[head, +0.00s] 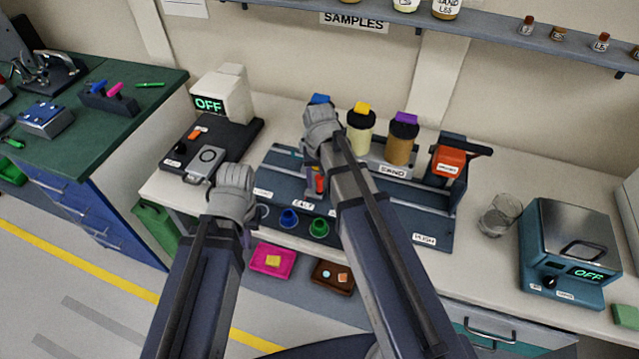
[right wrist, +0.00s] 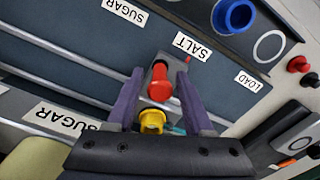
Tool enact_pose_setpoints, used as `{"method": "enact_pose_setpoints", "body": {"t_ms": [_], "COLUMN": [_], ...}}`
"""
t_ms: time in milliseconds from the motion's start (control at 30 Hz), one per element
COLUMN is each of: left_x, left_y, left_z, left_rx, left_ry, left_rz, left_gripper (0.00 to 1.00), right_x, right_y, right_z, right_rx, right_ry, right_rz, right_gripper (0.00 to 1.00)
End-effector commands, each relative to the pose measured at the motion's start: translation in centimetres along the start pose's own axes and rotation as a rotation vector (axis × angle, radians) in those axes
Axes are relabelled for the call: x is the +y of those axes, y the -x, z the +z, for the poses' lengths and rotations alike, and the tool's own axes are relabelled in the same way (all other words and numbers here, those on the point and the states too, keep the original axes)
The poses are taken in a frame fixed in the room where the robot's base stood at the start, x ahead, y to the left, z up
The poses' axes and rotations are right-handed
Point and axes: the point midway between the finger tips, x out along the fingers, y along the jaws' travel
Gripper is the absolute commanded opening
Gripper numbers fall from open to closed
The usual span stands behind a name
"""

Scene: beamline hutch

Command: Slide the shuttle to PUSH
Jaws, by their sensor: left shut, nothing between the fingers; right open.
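The dark rail unit (head: 395,222) lies on the bench, with a PUSH label (head: 424,240) near its right end. A red knob on a small grey block, apparently the shuttle (right wrist: 160,80), stands by the SALT label (right wrist: 191,46). In the head view its red part (head: 319,183) shows just below my right gripper (head: 318,160). In the right wrist view the fingers of my right gripper (right wrist: 165,98) are apart, one on each side of the knob; contact cannot be told. My left gripper (head: 233,180) is shut and empty, left of the rail unit.
Jars with yellow (head: 362,107) and purple (head: 406,118) caps stand behind the rail. An orange block (head: 448,160) is at its right end. Blue (head: 289,217) and green (head: 319,227) cups sit in front. A glass beaker (head: 499,215) stands farther right.

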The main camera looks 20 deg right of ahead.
Motion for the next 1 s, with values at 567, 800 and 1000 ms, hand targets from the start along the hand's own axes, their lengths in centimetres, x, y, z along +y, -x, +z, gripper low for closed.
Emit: {"method": "enact_pose_setpoints", "body": {"t_ms": [567,800,1000], "left_x": [-0.01,-0.01,-0.01], "left_y": [0.08,0.07,0.07], "left_z": [0.0,0.0,0.01], "left_rx": [0.0,0.0,0.0], "left_ry": [0.0,0.0,0.0], "left_rz": [0.0,0.0,0.0], "left_gripper": [0.0,0.0,0.0], "right_x": [0.0,0.0,0.0], "right_y": [0.08,0.07,0.07], "right_z": [0.01,0.01,0.01], "right_rx": [0.0,0.0,0.0], "right_ry": [0.0,0.0,0.0], "right_rz": [0.0,0.0,0.0], "right_gripper": [0.01,0.0,0.0]}}
